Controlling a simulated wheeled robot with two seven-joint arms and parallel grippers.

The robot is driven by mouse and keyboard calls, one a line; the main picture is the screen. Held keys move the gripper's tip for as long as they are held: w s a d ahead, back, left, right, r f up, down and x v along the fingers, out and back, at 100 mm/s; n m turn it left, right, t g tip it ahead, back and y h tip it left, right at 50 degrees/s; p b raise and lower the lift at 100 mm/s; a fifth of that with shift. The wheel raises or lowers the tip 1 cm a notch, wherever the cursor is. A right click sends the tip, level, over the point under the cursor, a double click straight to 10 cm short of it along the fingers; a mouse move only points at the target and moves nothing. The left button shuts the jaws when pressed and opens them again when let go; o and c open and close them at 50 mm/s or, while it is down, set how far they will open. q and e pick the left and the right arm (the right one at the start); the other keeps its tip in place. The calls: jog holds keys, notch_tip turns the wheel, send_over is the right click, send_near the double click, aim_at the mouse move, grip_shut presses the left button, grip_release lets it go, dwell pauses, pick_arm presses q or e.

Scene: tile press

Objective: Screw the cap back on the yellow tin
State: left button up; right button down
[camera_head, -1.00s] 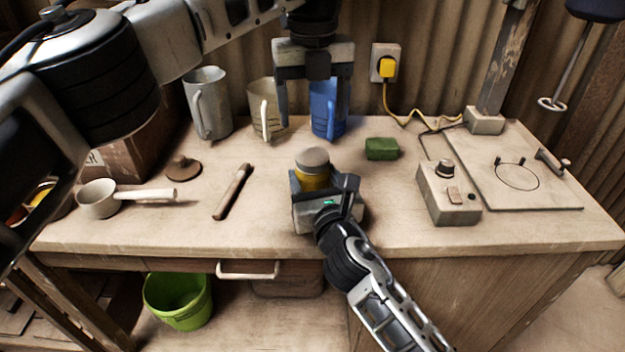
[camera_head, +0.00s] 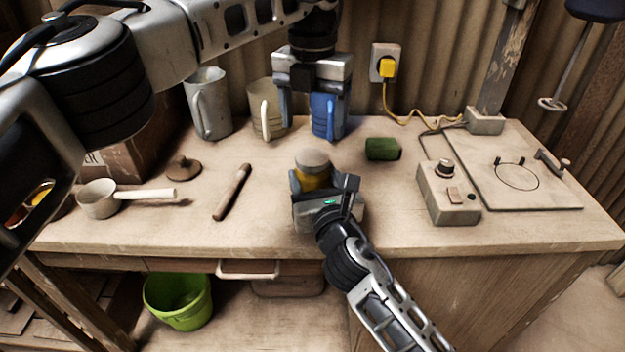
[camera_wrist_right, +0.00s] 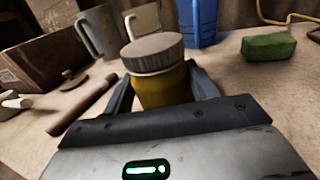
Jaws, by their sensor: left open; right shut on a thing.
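The yellow tin (camera_head: 314,180) stands upright on the bench, with the grey-brown cap (camera_head: 312,159) sitting on its top. In the right wrist view the tin (camera_wrist_right: 162,90) and cap (camera_wrist_right: 152,50) are close in front. I cannot tell how tightly the cap is seated. My right gripper (camera_head: 322,184) is shut on the tin's body, one finger on each side. My left gripper (camera_head: 313,122) is open and empty, pointing down above and behind the tin, in front of the blue mug in the picture. It is apart from the cap.
A grey mug (camera_head: 208,104), a cream mug (camera_head: 266,108) and a blue mug (camera_head: 328,112) stand at the back. A green block (camera_head: 382,149) lies right of the tin. A wooden stick (camera_head: 232,192), brown lid (camera_head: 183,168) and pan (camera_head: 98,199) lie left. A control box (camera_head: 447,194) stands right.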

aim_at(312, 156)
pick_arm(q)
notch_tip(312, 156, down, 6)
jog(key=shift+f, duration=0.15)
dwell(0.3)
jog(key=c, duration=1)
jog(key=shift+m, duration=0.8)
jog(key=o, duration=1.1)
jog(key=shift+o, duration=0.2)
notch_tip(312, 156, up, 12)
